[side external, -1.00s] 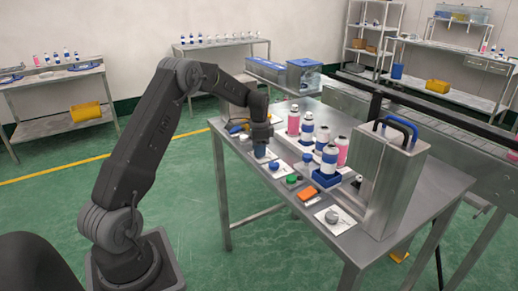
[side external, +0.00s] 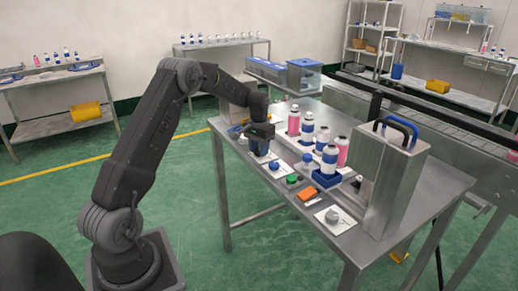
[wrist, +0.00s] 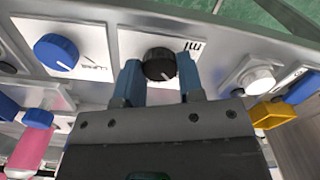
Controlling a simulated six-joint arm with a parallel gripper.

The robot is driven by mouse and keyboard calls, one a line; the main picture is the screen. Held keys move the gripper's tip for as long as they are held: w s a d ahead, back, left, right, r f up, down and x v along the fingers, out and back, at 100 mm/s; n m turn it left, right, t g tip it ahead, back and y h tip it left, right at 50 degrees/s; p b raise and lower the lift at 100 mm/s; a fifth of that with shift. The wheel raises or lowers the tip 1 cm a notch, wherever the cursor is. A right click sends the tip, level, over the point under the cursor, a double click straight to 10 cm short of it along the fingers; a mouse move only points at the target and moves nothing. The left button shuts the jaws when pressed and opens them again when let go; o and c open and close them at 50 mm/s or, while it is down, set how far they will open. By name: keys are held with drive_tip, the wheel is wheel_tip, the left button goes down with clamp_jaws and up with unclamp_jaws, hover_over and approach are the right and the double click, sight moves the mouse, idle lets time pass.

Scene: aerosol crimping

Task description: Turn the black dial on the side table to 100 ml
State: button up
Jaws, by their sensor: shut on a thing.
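The black dial (wrist: 159,64) sits on a white plate (wrist: 197,43) marked "ml" in the wrist view. A light pointer line shows on its lower right part; the scale numbers are too hidden or small to read. My gripper (wrist: 160,80) has its two blue fingers on either side of the dial, shut on it. In the side view my gripper (side external: 261,150) is low over the table's left part and hides the dial.
A blue dial (wrist: 57,54) on its own white plate is to the left in the wrist view, and a white knob (wrist: 258,79) to the right.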

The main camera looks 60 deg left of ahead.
drive_tip(key=shift+r+n, duration=0.1)
drive_tip(key=shift+n, duration=0.3)
drive_tip(key=o, duration=0.9)
wheel_tip(320, 180, up, 14)
drive_tip(key=shift+f, duration=0.15)
idle(0.5)
